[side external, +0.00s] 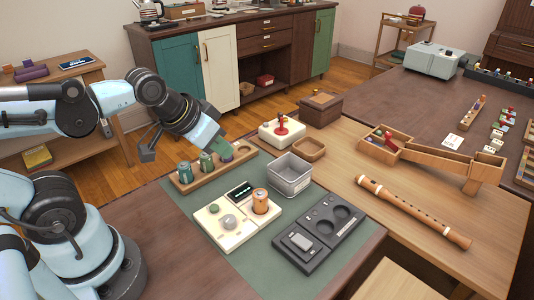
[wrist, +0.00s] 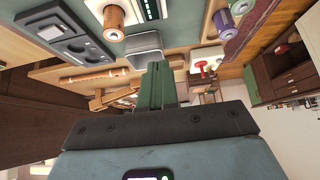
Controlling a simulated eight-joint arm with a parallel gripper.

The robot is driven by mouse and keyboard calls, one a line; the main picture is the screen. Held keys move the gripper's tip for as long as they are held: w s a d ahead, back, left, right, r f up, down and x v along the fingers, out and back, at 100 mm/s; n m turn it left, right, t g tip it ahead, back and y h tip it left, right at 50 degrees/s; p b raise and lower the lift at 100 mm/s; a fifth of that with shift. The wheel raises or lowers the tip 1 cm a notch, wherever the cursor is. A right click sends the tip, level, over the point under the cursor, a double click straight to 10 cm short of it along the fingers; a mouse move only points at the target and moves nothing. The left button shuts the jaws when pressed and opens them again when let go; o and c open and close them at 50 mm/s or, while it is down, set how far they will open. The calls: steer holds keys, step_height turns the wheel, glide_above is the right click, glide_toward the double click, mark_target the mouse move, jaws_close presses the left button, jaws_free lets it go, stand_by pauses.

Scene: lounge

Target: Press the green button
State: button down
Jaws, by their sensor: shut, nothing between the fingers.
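A small green button (side external: 214,208) sits on the left part of a cream panel (side external: 237,239) in the side external view. A grey round knob (side external: 229,222) is beside it, and an orange can (side external: 261,201) stands on the panel's right part. My gripper (side external: 222,147) is shut and empty, above the wooden tray of cans, behind and apart from the panel. Its green fingers (wrist: 158,85) are together in the wrist view. The orange can (wrist: 113,17) and the panel's dark display (wrist: 152,9) show at the top there; I cannot make out the green button in that view.
A wooden tray (side external: 240,154) holds green cans (side external: 185,174) and a purple one below my gripper. A grey bin (side external: 290,177), a white box with a red joystick (side external: 282,130), a dark panel (side external: 320,232) and a wooden flute (side external: 412,212) are to the right.

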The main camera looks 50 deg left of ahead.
mark_target(215, 207)
steer(key=s+r+g, duration=0.1)
steer(key=g, duration=0.1)
steer(key=s+r+g, duration=0.1)
steer(key=g, duration=0.1)
steer(key=s+r+g, duration=0.1)
steer(key=g, duration=0.2)
steer(key=shift+s+d, duration=0.25)
steer(key=shift+s, duration=0.15)
steer(key=shift+f, duration=0.1)
steer(key=shift+f, duration=6.9)
steer(key=shift+f, duration=0.1)
steer(key=shift+w+f, duration=0.1)
steer(key=shift+f, duration=0.7)
steer(key=shift+r, duration=0.15)
steer(key=shift+r, duration=4.15)
